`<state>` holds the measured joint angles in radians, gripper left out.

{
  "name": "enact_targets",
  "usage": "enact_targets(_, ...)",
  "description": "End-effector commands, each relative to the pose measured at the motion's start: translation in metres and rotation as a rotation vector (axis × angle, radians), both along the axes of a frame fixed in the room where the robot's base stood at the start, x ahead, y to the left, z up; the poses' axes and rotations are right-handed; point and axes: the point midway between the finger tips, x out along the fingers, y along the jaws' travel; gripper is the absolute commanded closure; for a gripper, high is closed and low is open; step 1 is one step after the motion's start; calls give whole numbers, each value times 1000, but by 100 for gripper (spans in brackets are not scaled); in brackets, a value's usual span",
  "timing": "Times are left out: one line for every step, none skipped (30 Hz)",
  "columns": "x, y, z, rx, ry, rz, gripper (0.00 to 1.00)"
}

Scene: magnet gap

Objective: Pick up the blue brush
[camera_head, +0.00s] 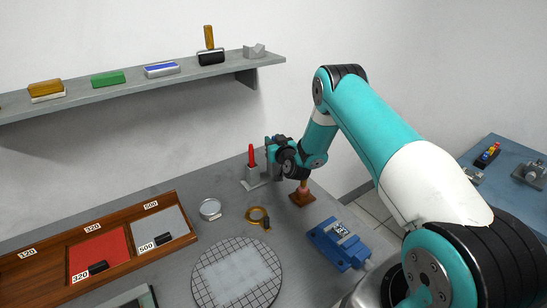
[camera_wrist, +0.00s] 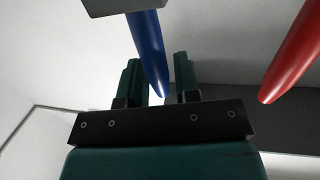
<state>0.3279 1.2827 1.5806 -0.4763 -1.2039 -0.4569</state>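The blue brush (camera_wrist: 146,45) shows in the wrist view as a blue tapered handle hanging from a grey block at the top. Its tip comes down between the two teal fingers of my gripper (camera_wrist: 160,82). The fingers stand apart, with space beside the tip; I see no firm grip on it. In the head view my gripper (camera_head: 271,150) is at a grey stand (camera_head: 252,182), right of a red handle (camera_head: 251,156). The blue brush cannot be made out clearly there, behind my gripper and wrist.
The red handle (camera_wrist: 294,55) is close by on the right in the wrist view. A brown-based object (camera_head: 302,198) stands under my wrist. A brass ring (camera_head: 258,216), a round gridded plate (camera_head: 237,275) and a blue vise-like block (camera_head: 340,245) lie nearer. A wall shelf (camera_head: 226,67) is behind.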

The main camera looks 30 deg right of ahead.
Motion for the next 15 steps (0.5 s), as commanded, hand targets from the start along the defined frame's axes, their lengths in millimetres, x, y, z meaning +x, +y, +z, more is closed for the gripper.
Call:
enact_targets(0,0,0,0,0,0,82)
enact_targets(0,0,0,0,0,0,89)
enact_targets(0,0,0,0,0,0,98)
enact_targets(0,0,0,0,0,0,100)
enact_targets(0,0,0,0,0,0,100)
enact_targets(0,0,0,0,0,0,100)
enact_targets(0,0,0,0,0,0,100)
enact_targets(0,0,0,0,0,0,100)
enact_targets(0,0,0,0,0,0,100)
enact_targets(0,0,0,0,0,0,100)
enact_targets(0,0,0,0,0,0,100)
enact_targets(0,0,0,0,0,0,100)
enact_targets(0,0,1,0,0,0,100)
enact_targets(0,0,1,0,-1,0,100)
enact_targets(0,0,1,0,-1,0,100)
